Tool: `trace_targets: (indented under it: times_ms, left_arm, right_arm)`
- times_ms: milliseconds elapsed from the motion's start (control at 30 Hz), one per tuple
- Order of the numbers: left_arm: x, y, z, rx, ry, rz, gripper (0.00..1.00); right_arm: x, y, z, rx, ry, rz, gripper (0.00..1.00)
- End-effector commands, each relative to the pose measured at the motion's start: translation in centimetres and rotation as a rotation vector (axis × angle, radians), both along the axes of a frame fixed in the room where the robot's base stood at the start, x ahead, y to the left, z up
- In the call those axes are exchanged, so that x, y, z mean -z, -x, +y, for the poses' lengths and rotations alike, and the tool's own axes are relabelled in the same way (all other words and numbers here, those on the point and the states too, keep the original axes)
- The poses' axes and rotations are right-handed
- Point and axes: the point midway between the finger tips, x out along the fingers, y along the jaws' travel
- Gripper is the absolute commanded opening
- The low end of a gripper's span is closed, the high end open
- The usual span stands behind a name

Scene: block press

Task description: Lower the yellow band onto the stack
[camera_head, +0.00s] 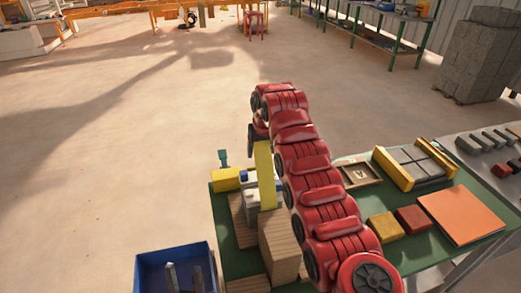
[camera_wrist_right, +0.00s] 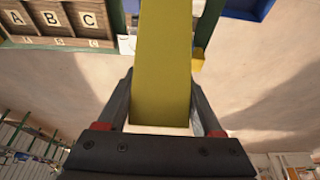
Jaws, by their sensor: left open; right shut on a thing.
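A long flat yellow band (camera_head: 265,176) hangs upright over the near left part of the green table in the head view. My right gripper (camera_head: 258,134), at the far end of the red arm, is shut on its upper end. In the right wrist view the yellow band (camera_wrist_right: 162,65) lies between the two dark fingers of the right gripper (camera_wrist_right: 162,105). A pale grey stacked thing (camera_head: 250,201) shows partly behind the band; I cannot tell whether they touch. A group of grey blocks between yellow bars (camera_head: 384,163) sits at the right. I do not see my left gripper.
A blue bin (camera_head: 147,267) is at the lower left. Yellow (camera_head: 386,227) and red (camera_head: 413,219) blocks and an orange sheet (camera_head: 462,214) lie right of my arm.

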Motion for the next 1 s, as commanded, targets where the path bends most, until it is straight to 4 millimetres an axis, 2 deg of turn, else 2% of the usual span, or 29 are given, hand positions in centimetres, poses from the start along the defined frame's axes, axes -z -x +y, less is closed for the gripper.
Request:
trace_targets:
  times_ms: [33,200,233,367,400,767,933,1000]
  left_arm:
    - [0.1,0.0,0.0,0.0,0.0,0.0,0.5]
    - [0.1,0.0,0.0,0.0,0.0,0.0,0.5]
    - [0.1,0.0,0.0,0.0,0.0,0.0,0.5]
    - [0.1,0.0,0.0,0.0,0.0,0.0,0.5]
    - [0.1,0.0,0.0,0.0,0.0,0.0,0.5]
    - [0.3,0.0,0.0,0.0,0.0,0.0,0.5]
    - [1.6,0.0,0.0,0.0,0.0,0.0,0.5]
    - [2.3,0.0,0.0,0.0,0.0,0.0,0.5]
  right_arm:
    - [1.2,0.6,0.0,-0.003,0.007,0.028,0.0]
    - [1.2,0.6,0.0,-0.003,0.007,0.028,0.0]
    - [1.2,0.6,0.0,-0.003,0.007,0.028,0.71]
    - [0.8,0.4,0.0,-0.003,0.005,0.019,0.94]
    - [0.7,0.4,0.0,-0.002,0.004,0.018,0.97]
    - [-0.1,0.3,0.0,-0.001,0.001,0.006,0.97]
    - [-2.3,1.1,-0.3,-0.001,0.0,0.001,0.97]
    - [-4.1,1.5,-0.4,-0.001,-0.001,-0.003,0.97]
